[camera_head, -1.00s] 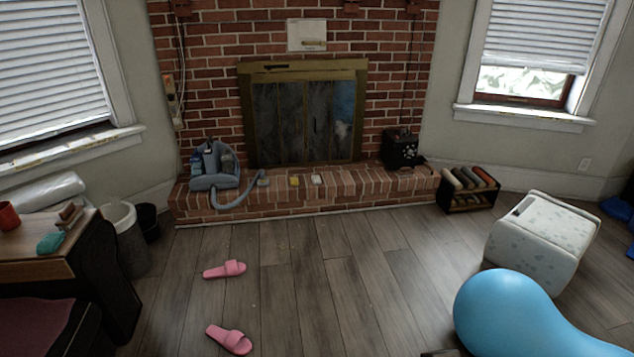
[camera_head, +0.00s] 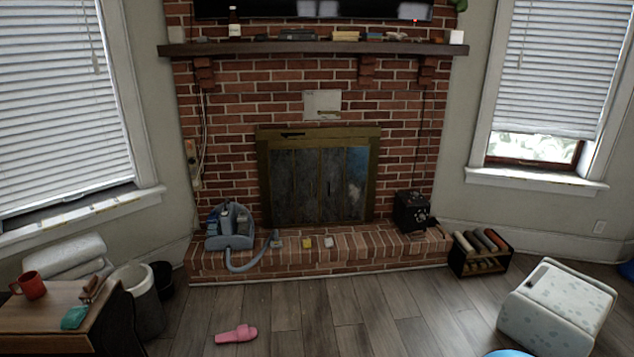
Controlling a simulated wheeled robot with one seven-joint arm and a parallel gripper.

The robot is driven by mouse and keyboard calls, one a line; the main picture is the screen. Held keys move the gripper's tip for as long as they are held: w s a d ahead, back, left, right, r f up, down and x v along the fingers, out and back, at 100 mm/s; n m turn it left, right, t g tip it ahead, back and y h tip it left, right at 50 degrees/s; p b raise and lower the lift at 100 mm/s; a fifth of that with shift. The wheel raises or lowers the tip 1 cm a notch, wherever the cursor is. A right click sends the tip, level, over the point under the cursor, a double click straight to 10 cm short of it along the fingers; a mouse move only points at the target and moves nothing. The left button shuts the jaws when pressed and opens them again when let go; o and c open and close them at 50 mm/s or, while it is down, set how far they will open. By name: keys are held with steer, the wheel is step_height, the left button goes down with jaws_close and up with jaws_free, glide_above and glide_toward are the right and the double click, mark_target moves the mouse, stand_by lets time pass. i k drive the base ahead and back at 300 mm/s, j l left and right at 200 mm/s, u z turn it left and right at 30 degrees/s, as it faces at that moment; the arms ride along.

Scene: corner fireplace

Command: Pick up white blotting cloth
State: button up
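A small white flat item (camera_head: 328,241) lies on the brick hearth (camera_head: 370,250) in front of the fireplace; it looks like the white blotting cloth, but it is too small to be sure. A small yellow block (camera_head: 307,242) lies just left of it, a little apart. A grey machine with a hose (camera_head: 230,228) stands farther left on the hearth. My gripper is not in view, so its state and its distance from the white item do not show.
A black box (camera_head: 411,212) stands at the hearth's right end, beside a rack of rolls (camera_head: 482,251) on the floor. A pink slipper (camera_head: 236,334) lies on the wood floor. A bin (camera_head: 141,299) and wooden table (camera_head: 50,318) are left; a pale patterned stool (camera_head: 556,306) is right.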

mark_target(328, 242)
steer(key=i, duration=2.2)
steer(key=i+l+u, duration=0.15)
steer(key=i+u, duration=0.3)
steer(key=i, duration=0.15)
steer(key=i+l+u, duration=0.9)
steer(key=i, duration=0.15)
steer(key=i+l+u, duration=0.45)
steer(key=l, duration=0.25)
steer(key=k, duration=0.1)
